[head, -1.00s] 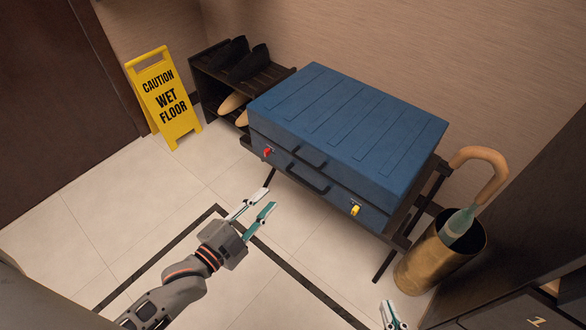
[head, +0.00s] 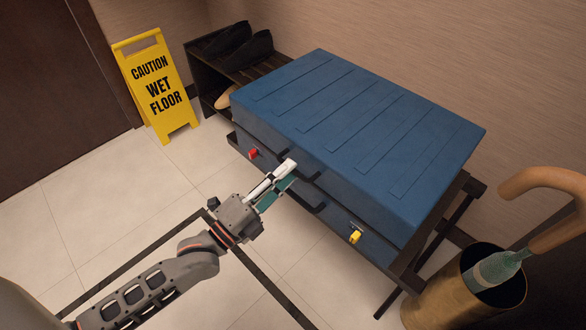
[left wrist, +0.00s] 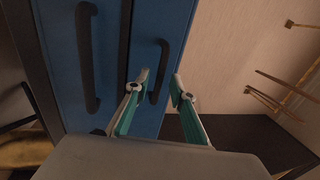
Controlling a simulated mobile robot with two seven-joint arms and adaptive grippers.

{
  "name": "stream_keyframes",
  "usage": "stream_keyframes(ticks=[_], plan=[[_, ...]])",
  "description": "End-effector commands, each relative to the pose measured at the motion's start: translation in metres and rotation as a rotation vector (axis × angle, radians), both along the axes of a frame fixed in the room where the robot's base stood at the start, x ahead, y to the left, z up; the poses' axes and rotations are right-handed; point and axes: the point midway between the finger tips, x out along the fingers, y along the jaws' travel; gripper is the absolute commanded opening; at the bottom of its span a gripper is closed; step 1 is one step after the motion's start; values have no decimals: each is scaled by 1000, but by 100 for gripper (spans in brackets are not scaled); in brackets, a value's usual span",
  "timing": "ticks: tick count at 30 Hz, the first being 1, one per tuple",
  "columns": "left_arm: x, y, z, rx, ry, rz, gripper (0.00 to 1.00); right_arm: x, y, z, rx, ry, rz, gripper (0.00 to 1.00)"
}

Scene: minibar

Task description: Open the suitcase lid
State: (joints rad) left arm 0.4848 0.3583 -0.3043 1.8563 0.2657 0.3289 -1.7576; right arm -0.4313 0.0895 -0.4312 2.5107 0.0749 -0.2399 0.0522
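The blue suitcase (head: 350,140) lies flat on a dark rack, its lid shut. A red latch (head: 253,153) and a yellow latch (head: 355,237) are on its front. My left gripper (head: 287,173) is open at the middle of the front face. In the left wrist view, the lid's black handle (left wrist: 158,78) appears between the gripper's two spread fingertips (left wrist: 160,79); contact cannot be told. The lower black handle (left wrist: 87,55) is left of them. In the head view the gripper partly hides both handles. My right gripper is out of view.
A brass umbrella stand (head: 460,295) holding a cane-handled umbrella is right of the rack (head: 398,270). A yellow wet-floor sign (head: 157,85) and a dark shoe rack (head: 205,75) stand at the back left.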

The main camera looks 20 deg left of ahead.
Motion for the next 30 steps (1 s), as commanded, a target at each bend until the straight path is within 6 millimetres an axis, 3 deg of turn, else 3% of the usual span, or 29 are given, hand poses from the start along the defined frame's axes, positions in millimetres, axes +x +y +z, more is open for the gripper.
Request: stream_keyframes(ticks=[6,15,18,30], plan=[[17,-6,2,0,2,0,24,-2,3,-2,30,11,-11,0],[19,-7,3,0,2,0,24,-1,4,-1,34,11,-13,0],[19,-7,3,0,2,0,0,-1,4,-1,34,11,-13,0],[20,-7,13,4,4,0,0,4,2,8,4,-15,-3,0]])
